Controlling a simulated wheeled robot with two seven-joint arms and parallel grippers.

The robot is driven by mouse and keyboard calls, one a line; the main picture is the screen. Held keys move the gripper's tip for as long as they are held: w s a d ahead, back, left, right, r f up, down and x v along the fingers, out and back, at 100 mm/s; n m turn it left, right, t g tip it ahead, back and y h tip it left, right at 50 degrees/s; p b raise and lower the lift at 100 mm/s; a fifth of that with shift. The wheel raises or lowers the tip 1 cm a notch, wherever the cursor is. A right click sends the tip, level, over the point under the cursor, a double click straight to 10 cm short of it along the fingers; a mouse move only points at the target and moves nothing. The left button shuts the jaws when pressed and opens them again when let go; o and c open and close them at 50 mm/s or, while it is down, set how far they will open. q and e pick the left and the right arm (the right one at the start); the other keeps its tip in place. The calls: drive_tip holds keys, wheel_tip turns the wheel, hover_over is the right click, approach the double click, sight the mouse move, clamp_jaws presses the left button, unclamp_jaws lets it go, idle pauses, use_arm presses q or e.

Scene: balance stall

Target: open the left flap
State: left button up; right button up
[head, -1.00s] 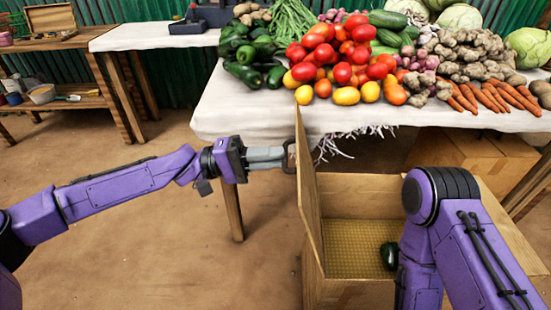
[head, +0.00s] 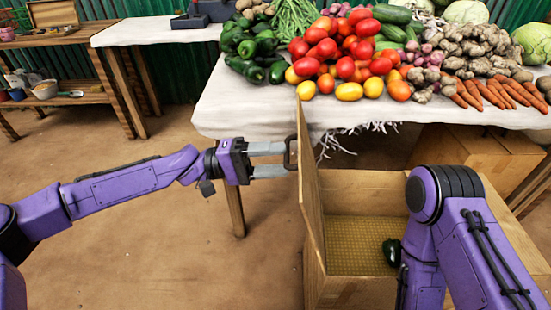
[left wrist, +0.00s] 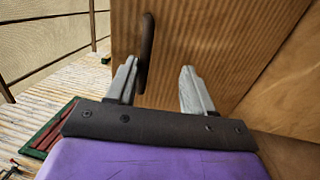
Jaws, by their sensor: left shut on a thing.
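The left flap (head: 311,190) of the cardboard box (head: 345,290) stands about upright along the box's left side, and its brown face fills much of the left wrist view (left wrist: 225,45). A dark handle (head: 291,153) sits on its outer face and also shows in the left wrist view (left wrist: 147,45). My left gripper (head: 283,159) is at this handle, left of the flap. Its two fingers are spread apart. The handle lies between them, close to one finger, with a clear gap to the other.
The cloth-covered table (head: 250,112) with piled vegetables stands just behind the flap. Another closed box (head: 478,150) sits beneath it. The floor left of the flap is free.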

use_arm(q)
drive_tip(key=a+f+p, duration=0.1)
drive_tip(key=a, duration=0.9)
drive_tip(key=shift+w+a+f, duration=0.15)
drive_tip(key=shift+w+f, duration=0.1)
drive_tip(key=shift+w, duration=0.1)
